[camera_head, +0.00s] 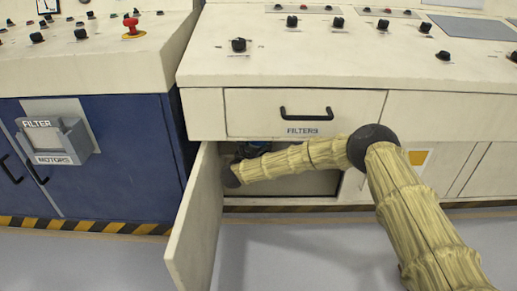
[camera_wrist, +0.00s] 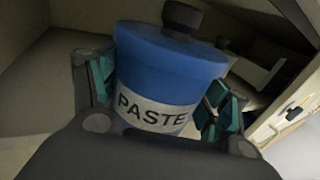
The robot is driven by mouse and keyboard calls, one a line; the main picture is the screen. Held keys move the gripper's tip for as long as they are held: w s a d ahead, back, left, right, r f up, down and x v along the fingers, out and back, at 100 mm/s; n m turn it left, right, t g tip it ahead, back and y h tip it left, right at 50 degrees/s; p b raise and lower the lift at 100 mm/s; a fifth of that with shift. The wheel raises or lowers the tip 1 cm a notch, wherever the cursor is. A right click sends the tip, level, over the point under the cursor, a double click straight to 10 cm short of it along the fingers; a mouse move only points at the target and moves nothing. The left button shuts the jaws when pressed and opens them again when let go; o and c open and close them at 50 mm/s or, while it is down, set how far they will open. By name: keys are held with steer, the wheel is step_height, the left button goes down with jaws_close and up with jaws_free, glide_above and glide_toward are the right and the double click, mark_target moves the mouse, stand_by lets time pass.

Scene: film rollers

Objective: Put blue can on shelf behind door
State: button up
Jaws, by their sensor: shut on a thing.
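A blue can (camera_wrist: 165,65) with a dark knob on its lid and a label reading PASTE fills the middle of the wrist view. My gripper (camera_wrist: 155,90) is shut on it, with teal finger pads on its left and right sides. In the head view, my arm reaches into the open cabinet below the FILTERS drawer, and the gripper and can are mostly hidden there. The cabinet door (camera_head: 198,220) stands open toward the camera, left of my arm. In the wrist view, cabinet walls surround the can; whether it touches the shelf cannot be told.
The FILTERS drawer (camera_head: 305,113) with a black handle is closed above the opening. A blue cabinet (camera_head: 110,170) stands to the left. The grey floor (camera_head: 290,260) in front is clear.

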steer(key=shift+w+f+b, duration=0.2)
steer(key=shift+w+b, duration=1.5)
steer(key=shift+w, duration=0.5)
steer(key=shift+w+f+b, duration=0.2)
steer(key=shift+w+b, duration=1.45)
steer(key=shift+w, duration=0.5)
steer(key=shift+w+b, duration=0.45)
steer(key=shift+w, duration=0.2)
steer(key=shift+r, duration=0.1)
steer(key=shift+f+b, duration=0.4)
steer(key=shift+f, duration=0.2)
steer(key=o, duration=1.2)
steer(key=shift+c, duration=0.2)
